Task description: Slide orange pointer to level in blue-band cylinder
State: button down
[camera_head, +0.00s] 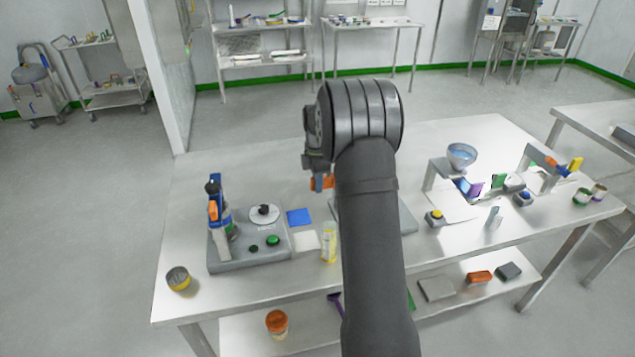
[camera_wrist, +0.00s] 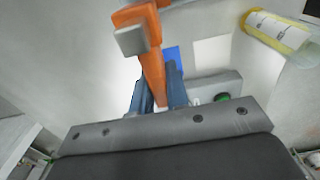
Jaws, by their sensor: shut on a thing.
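My gripper (camera_head: 318,180) is above the middle of the steel table, mostly hidden by my own arm in the head view. In the wrist view its two blue fingers (camera_wrist: 158,92) are shut on the orange pointer (camera_wrist: 152,66). A grey block (camera_wrist: 131,41) is at the pointer's upper part. A bit of orange (camera_head: 328,182) shows beside the gripper in the head view. I cannot make out a blue-band cylinder in either view; my arm hides part of the table. A clear cylinder with yellow bands (camera_head: 329,244) stands at the front, also at upper right in the wrist view (camera_wrist: 275,31).
A grey base (camera_head: 220,263) at left carries a blue and orange upright device (camera_head: 214,205) and a green button (camera_head: 273,240). A blue square (camera_head: 299,217) and white square (camera_head: 306,240) lie beside it. A funnel bowl (camera_head: 461,156) stands right.

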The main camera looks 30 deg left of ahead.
jog(key=c, duration=1.4)
grip_release()
jog(key=shift+c, duration=0.2)
jog(key=shift+r, duration=0.1)
jog(key=shift+r, duration=3.45)
jog(key=shift+f, duration=3.95)
